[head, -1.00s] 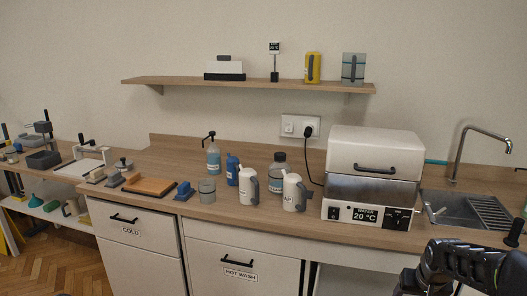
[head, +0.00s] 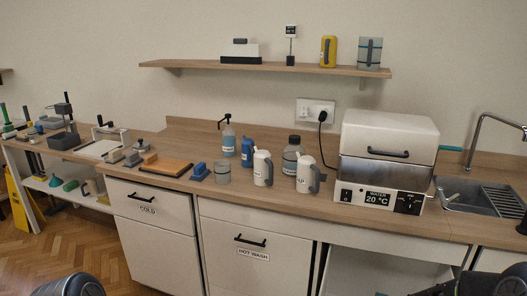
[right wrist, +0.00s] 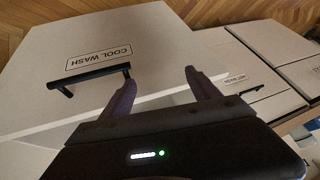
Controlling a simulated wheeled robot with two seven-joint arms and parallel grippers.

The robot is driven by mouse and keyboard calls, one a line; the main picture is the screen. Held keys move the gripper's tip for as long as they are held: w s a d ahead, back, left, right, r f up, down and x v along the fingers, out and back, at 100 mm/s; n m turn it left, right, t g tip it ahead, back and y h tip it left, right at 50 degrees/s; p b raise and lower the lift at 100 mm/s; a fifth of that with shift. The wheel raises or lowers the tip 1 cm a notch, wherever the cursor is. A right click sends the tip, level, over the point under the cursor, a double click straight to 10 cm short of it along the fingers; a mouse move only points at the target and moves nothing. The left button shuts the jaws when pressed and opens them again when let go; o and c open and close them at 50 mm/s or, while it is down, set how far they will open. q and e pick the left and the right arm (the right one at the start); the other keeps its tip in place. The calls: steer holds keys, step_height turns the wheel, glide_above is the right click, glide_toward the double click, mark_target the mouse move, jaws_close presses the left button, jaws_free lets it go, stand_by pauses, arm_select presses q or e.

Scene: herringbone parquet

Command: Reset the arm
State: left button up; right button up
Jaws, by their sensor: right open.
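My right gripper (right wrist: 160,82) is open and empty in the right wrist view. Its two fingers point toward a white cabinet front (right wrist: 85,60) labelled COOL WASH, which has a black bar handle (right wrist: 90,77). The left fingertip appears close to the right end of that handle, but I cannot tell whether they touch. In the head view only dark pieces of my arms show at the bottom edge, at the left and the right. My left gripper is out of view.
A sink (head: 480,195) is at right. Cabinets labelled COLD (head: 150,235) and HOT WASH (head: 250,270) stand below. A shelf (head: 265,67) hangs above.

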steer(key=s+a+f+g+y, duration=0.1)
steer(key=s+a+f+g, duration=0.1)
steer(key=s+a+f, duration=0.4)
steer(key=s+a+f+g+y+b, duration=0.1)
steer(key=s+a+f, duration=0.5)
steer(key=s, duration=0.6)
steer(key=s+a+f+g+y+b, duration=0.1)
steer(key=s+a+f+g, duration=0.1)
steer(key=s+a+f, duration=0.4)
steer(key=s+a, duration=0.1)
steer(key=s, duration=0.3)
steer(key=shift+a+f+n+g, duration=0.25)
steer(key=shift+f+n+g, duration=0.05)
steer(key=shift+f, duration=0.1)
